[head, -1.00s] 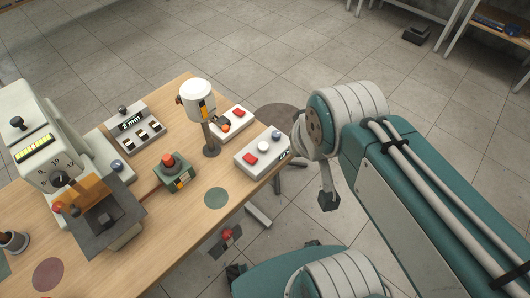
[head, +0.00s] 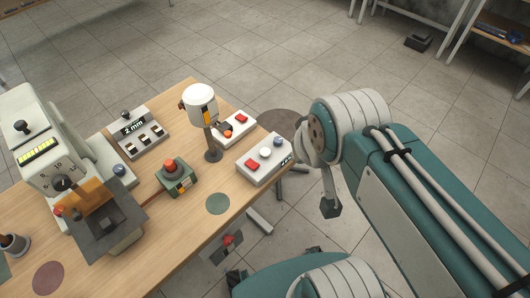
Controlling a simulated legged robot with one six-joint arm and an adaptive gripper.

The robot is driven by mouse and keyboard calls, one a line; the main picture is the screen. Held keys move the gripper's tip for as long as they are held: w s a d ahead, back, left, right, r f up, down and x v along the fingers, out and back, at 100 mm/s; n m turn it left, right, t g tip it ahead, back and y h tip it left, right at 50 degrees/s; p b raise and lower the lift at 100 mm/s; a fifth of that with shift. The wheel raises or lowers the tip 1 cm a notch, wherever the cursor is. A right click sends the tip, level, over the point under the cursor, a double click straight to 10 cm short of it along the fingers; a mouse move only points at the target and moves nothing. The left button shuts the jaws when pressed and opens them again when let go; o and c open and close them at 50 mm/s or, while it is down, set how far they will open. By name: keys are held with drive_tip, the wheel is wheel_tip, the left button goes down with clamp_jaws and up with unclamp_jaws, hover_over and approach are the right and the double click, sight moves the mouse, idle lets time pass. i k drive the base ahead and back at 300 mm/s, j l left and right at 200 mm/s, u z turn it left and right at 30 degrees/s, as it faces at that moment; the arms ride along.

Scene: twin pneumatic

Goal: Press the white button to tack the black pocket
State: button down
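The white button (head: 265,152) is a small round cap on a pale control box (head: 262,168) at the table's right edge, between a red and a blue button. A dark grey, nearly black flat piece (head: 80,236), perhaps the black pocket, lies on the front of the large pale machine (head: 40,125) at left. My gripper (head: 330,207) seems to be the dark-tipped end hanging below the grey joint, right of the control box and apart from it, beyond the table edge. Its fingers are too small and turned to read.
A white-capped post (head: 201,103) stands behind the control box, with another red-button box (head: 236,127) beside it. A green box with a red knob (head: 177,175) and a "2 mm" box (head: 139,131) stand farther left.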

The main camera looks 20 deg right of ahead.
sight(265, 152)
drive_tip(key=j+z, duration=0.25)
drive_tip(key=k+j+z, duration=0.15)
drive_tip(key=j+z, duration=0.15)
drive_tip(key=j, duration=0.15)
drive_tip(key=k+j+z, duration=0.1)
drive_tip(key=j+z, duration=0.15)
drive_tip(key=j, duration=0.1)
